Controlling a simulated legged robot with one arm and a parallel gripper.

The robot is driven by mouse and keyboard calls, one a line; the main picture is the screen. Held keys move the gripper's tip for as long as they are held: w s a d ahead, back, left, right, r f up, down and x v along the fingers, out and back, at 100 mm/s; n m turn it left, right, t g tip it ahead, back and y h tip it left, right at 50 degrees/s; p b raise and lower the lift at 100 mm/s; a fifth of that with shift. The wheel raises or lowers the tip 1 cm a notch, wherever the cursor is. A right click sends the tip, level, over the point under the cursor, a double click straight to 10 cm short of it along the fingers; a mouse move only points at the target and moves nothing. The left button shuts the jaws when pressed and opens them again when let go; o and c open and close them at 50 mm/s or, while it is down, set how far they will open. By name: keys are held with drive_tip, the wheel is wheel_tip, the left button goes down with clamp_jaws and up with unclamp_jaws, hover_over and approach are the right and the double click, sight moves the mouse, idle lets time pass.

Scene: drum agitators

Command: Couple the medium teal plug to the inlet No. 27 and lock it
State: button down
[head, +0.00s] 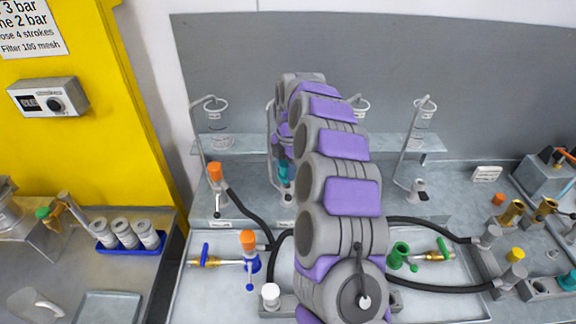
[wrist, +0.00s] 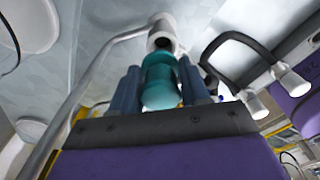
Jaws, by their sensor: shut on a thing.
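The teal plug (wrist: 160,85) sits between the two fingers of my gripper (wrist: 162,78) in the wrist view, and the gripper is shut on it. The plug's far end lines up with a pale round fitting (wrist: 162,35) on a bent tube; whether it is seated or only touching, I cannot tell. In the head view the teal plug (head: 284,171) shows just left of my arm, above a small grey fitting (head: 287,194) on the back ledge. My arm hides most of the gripper there. The number of this inlet is not legible, and no lock state can be made out.
An orange-topped plug (head: 215,173) stands at a station on the left; another (head: 248,240) is in the front tray. A green fitting (head: 400,255) and black hoses (head: 440,283) lie right of my arm. Glass vessels on bent stands (head: 421,108) line the ledge.

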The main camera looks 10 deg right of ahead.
drive_tip(key=shift+d, duration=0.6)
drive_tip(key=shift+d+f, duration=0.1)
drive_tip(key=shift+d, duration=0.2)
drive_tip(key=shift+a+f, duration=0.1)
drive_tip(key=shift+a, duration=0.35)
drive_tip(key=shift+p, duration=0.35)
drive_tip(key=shift+d+f, duration=0.1)
drive_tip(key=shift+d, duration=0.25)
drive_tip(key=shift+a, duration=0.1)
drive_tip(key=shift+a+f, duration=0.3)
drive_tip(key=shift+f, duration=0.1)
drive_tip(key=shift+s+a+f, duration=0.1)
drive_tip(key=shift+f, duration=0.7)
